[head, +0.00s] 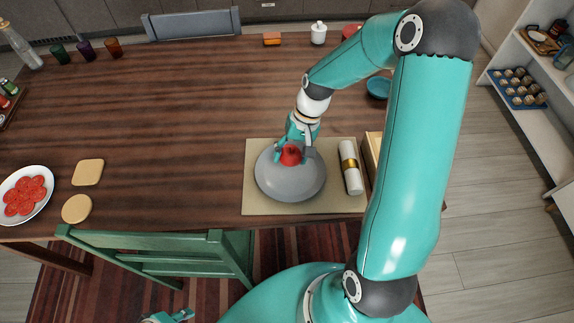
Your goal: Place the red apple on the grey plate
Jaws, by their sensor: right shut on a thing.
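The red apple (290,155) is between the fingers of my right gripper (294,151), which is shut on it. The apple is over the far part of the grey plate (290,185); I cannot tell whether it touches the plate. The plate lies on a beige placemat (257,207) at the near edge of the table. My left gripper (172,317) shows only partly at the bottom edge, away from the table top, and its opening is unclear.
A rolled napkin with a gold ring (350,168) lies right of the plate. A white plate of red slices (24,194) and two coasters (88,172) are at left. A green chair (160,256) stands at the near edge. The table's middle (190,95) is clear.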

